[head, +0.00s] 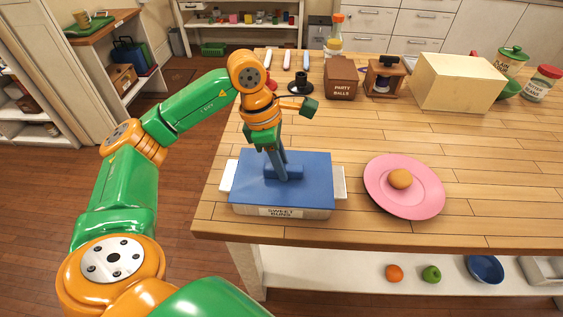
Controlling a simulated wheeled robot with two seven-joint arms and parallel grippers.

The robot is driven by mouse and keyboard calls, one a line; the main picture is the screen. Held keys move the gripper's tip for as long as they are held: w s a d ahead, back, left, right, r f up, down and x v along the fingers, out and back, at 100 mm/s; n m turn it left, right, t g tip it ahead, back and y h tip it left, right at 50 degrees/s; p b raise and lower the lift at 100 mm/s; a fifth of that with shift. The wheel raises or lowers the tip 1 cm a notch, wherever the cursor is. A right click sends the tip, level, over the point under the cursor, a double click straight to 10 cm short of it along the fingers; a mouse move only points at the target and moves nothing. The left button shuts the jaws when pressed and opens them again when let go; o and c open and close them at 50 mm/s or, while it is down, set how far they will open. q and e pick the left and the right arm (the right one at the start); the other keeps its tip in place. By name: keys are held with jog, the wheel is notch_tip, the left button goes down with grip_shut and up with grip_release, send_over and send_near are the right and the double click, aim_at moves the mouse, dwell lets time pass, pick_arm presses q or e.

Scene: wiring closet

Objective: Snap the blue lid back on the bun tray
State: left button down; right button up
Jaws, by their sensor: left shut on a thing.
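The bun tray (283,212), pale with a "SWEET BUNS" label on its front, sits near the front left corner of the wooden table. The blue lid (312,180) lies flat over the top of the tray, covering its inside. I cannot tell whether the lid's edges are fully seated. My left gripper (283,172) points down over the lid and is shut on its blue upright handle. A white side grip of the tray (340,182) sticks out at the right, and another shows at the left. My right gripper is not in view.
A pink plate (428,196) with a bun (400,179) stands right of the tray. A brown "PARTY BALLS" box (341,80), a wooden grinder (383,78), a large cream box (458,82) and jars stand at the back. The table between plate and cream box is clear.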

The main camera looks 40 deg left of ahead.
pick_arm(q)
jog(key=shift+c, duration=0.9)
grip_release()
jog(key=p+v, duration=0.1)
jog(key=v, duration=0.1)
jog(key=p+v, duration=0.2)
jog(key=d+p+v, duration=0.1)
jog(key=p+v, duration=0.1)
jog(key=shift+w+d+r, duration=0.15)
jog(key=shift+w+r, duration=0.05)
jog(key=shift+w, duration=0.15)
jog(key=shift+f, duration=0.1)
